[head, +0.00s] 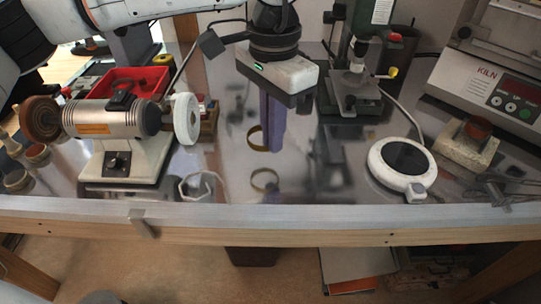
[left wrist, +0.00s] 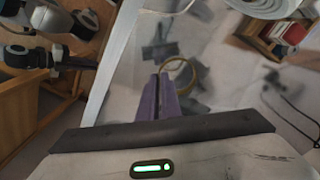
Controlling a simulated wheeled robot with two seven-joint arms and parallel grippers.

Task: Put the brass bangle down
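The brass bangle (head: 252,138) is a thin gold ring at the tips of my left gripper's purple fingers (head: 272,122) in the head view. The fingers point down and are close together. In the left wrist view the bangle (left wrist: 191,72) stands out to the right of the fingertips (left wrist: 158,84), which cover part of it. The bangle looks to be held above the shiny metal bench (head: 320,200). A second ring shape below it in the head view appears to be its reflection.
A polishing motor (head: 100,118) with a white wheel stands left, before a red tray (head: 135,80). A small faceted white dish (head: 200,186) sits near the front edge. A round white device (head: 402,165) and a kiln (head: 500,75) are right. Bench around the bangle is clear.

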